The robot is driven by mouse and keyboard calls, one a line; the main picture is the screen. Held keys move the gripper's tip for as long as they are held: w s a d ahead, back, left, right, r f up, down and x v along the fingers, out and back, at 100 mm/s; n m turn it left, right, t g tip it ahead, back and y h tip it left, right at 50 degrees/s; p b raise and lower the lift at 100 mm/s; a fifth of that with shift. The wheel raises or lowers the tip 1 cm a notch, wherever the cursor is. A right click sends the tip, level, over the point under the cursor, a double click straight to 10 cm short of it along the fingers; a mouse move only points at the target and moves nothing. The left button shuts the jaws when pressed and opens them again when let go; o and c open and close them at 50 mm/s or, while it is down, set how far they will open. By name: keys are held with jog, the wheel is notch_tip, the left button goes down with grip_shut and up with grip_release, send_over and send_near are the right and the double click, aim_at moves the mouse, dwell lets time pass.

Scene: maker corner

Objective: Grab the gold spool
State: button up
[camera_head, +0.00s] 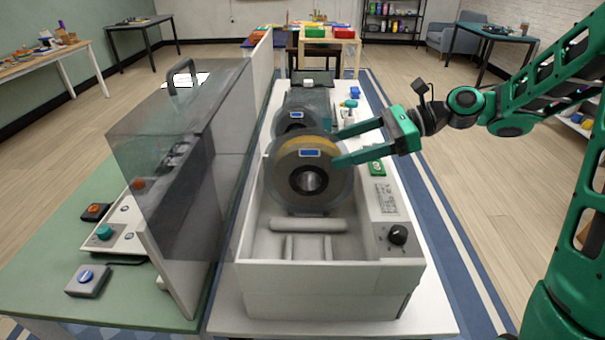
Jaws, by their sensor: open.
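A gold-edged spool (308,172) with grey side faces, a dark hub and a small blue label stands upright in the white open-topped machine housing (330,278). My gripper (337,147) reaches in from the right, level with the spool's upper right part. Its green fingers are open, one towards the far side of the spool and one over its near right edge. I cannot tell whether either finger touches the spool.
A second grey spool (296,120) with a blue label stands behind the gold one. A tall transparent cover (175,150) with a handle rises close on the left. A black knob (397,234) sits on the housing's right side. Buttons lie on the green table (140,299).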

aim_at(309, 162)
jog(key=x, duration=0.3)
jog(key=shift+a+f, duration=0.15)
jog(key=shift+a, duration=0.1)
jog(key=shift+s+f+x, duration=0.1)
jog(key=shift+f+x, duration=0.1)
jog(key=shift+x, duration=1.1)
jog(key=shift+s+f+x, duration=0.1)
jog(key=shift+f+x, duration=0.05)
jog(key=shift+x, duration=1.2)
jog(key=shift+d, duration=0.15)
grip_shut()
